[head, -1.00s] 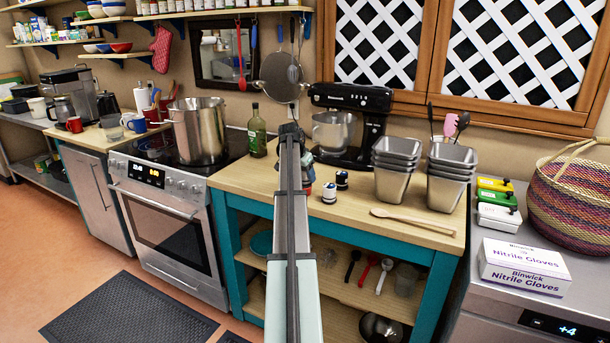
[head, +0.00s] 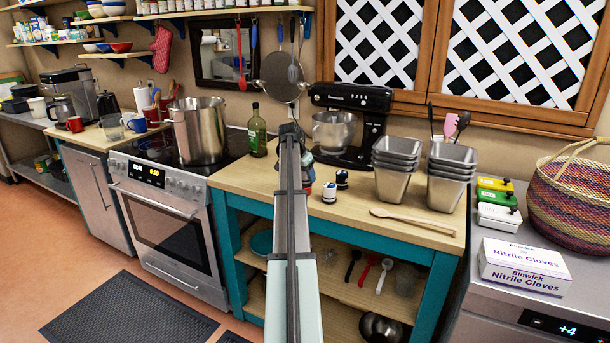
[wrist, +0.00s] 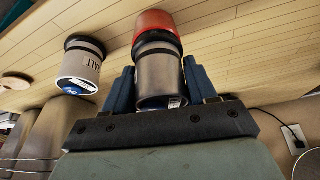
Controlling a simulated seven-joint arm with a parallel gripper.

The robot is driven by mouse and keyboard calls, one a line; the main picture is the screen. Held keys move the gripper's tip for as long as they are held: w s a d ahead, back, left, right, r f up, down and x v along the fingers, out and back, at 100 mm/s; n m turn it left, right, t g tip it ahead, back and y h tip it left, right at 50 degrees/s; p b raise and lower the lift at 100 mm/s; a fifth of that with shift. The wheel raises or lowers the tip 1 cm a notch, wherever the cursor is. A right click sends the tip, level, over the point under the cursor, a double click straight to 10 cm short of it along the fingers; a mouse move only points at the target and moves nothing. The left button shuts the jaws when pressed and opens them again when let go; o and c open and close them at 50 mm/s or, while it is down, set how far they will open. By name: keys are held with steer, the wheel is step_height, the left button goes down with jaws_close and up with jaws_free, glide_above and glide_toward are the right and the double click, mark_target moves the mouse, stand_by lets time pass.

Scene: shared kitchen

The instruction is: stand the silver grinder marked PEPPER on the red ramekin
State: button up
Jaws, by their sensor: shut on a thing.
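My gripper (wrist: 156,90) is shut on a silver grinder (wrist: 158,75), with a dark blue finger on each side of it. Its marking cannot be read. The red ramekin (wrist: 155,20) is at the grinder's black base end, in line with it; I cannot tell whether they touch or are slightly apart. In the head view my arm hides most of this, and only a little of the ramekin (head: 309,189) shows beside it. A grinder marked SALT (wrist: 82,65), silver with a black band and blue top, stands apart on the wooden counter.
A wooden spoon (head: 412,221), metal tins (head: 392,180), a stand mixer (head: 348,125) and a green bottle (head: 257,135) are nearby.

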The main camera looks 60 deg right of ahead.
steer(key=shift+f, duration=0.45)
steer(key=o, duration=1)
steer(key=s+v, duration=0.1)
steer(key=v, duration=1)
steer(key=shift+w, duration=0.5)
stand_by(0.5)
